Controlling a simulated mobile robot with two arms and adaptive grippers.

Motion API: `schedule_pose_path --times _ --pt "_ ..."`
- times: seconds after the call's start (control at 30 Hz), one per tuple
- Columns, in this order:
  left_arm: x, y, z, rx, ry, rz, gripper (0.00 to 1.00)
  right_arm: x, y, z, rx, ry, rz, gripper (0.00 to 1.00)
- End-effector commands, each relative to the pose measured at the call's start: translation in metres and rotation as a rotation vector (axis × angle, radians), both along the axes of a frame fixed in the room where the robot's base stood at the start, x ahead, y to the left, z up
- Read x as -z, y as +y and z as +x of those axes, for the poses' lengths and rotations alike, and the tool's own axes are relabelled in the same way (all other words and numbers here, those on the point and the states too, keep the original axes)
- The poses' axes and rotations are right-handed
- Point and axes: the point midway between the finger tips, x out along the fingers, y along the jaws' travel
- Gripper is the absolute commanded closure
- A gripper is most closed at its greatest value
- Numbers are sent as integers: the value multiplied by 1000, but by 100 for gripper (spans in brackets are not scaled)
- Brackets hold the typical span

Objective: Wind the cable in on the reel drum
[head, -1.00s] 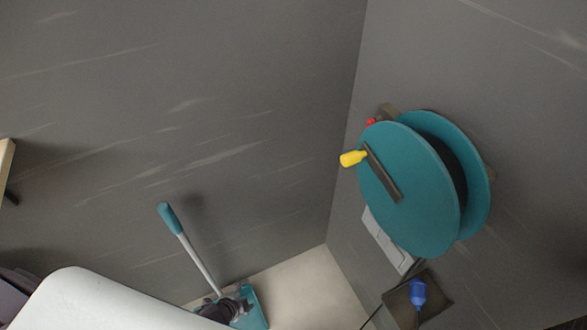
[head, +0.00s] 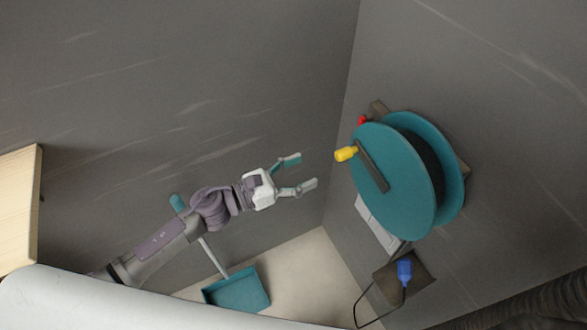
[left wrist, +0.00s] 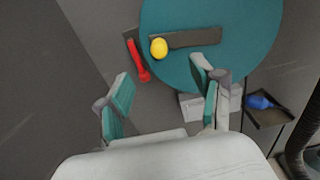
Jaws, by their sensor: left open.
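The teal reel drum (head: 400,195) is mounted on the right wall, with a dark crank arm (head: 372,166) ending in a yellow knob (head: 346,154). A red lever (head: 362,120) sits beside it at the upper left. The dark cable hangs below to a blue plug (head: 404,272) at a dark holder. My left gripper (head: 305,173) is open and empty, to the left of the yellow knob and apart from it. In the left wrist view the knob (left wrist: 159,48) shows beyond and between the open fingers (left wrist: 161,90), with the red lever (left wrist: 138,62) to its left. My right gripper is not in view.
A teal dustpan (head: 238,291) with a long handle stands on the floor below my left arm. A grey wall box (head: 376,225) is under the drum. A wooden board edge (head: 20,208) is at the left. Space between gripper and knob is clear.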

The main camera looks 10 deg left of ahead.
Motion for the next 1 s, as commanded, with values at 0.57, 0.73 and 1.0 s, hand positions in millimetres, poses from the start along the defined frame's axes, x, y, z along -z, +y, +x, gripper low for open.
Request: schedule_pose_path --times 0.57,0.73,1.0 --pt "2 -78 58 -2 3 -5 33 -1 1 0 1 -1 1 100" --pt "1 -89 67 -4 5 -5 33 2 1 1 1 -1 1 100" --pt "1 -92 69 -4 6 -4 33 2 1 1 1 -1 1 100"
